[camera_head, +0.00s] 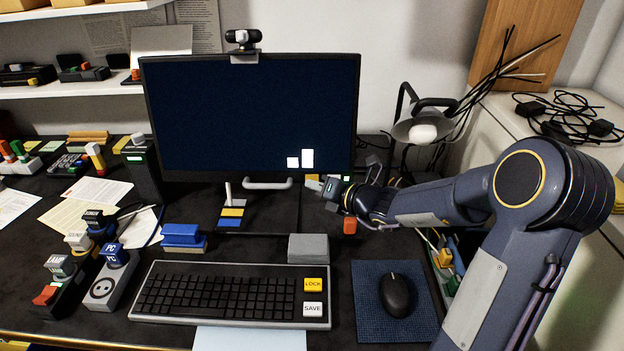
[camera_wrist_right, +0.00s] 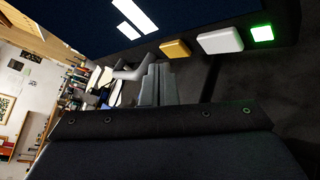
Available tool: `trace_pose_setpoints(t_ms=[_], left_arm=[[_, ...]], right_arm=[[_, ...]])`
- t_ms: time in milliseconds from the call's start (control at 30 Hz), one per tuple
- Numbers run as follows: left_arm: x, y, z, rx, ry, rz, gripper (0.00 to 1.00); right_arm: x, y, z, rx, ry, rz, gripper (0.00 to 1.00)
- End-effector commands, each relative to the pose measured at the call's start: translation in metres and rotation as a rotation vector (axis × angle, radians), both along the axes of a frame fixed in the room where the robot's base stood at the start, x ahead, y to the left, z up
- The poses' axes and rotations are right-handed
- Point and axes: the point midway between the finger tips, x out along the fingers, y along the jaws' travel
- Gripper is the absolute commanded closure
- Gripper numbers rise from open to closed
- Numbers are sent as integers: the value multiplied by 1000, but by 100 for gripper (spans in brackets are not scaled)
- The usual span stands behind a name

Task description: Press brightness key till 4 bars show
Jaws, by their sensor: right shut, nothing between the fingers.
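The monitor (camera_head: 230,110) shows a dark blue screen with two white bars (camera_head: 301,160), a short one and a taller one. The right wrist view also shows two white bars (camera_wrist_right: 130,15). On the monitor's lower edge are a yellow key (camera_wrist_right: 175,48), a white key (camera_wrist_right: 220,40) and a lit green lamp (camera_wrist_right: 262,33). I cannot tell which key is for brightness. My right gripper (camera_head: 328,190) is shut and empty, just below the monitor's lower right corner. Its fingers (camera_wrist_right: 158,82) appear below the yellow key, apparently apart from it. My left gripper is not in view.
A keyboard (camera_head: 235,292) with LOCK and SAVE keys and a mouse (camera_head: 396,293) on a blue mat lie in front. A lamp (camera_head: 420,128) and cables stand right of the monitor. An orange block (camera_head: 350,226) sits below the right gripper.

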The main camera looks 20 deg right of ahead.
Motion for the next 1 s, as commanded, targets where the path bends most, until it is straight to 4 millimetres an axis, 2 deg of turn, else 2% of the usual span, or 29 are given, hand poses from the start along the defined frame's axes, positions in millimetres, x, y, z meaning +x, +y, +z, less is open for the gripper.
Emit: trace_pose_setpoints(t_ms=[1000], left_arm=[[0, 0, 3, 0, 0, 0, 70]], right_arm=[[8, -4, -1, 0, 0, 0, 100]])
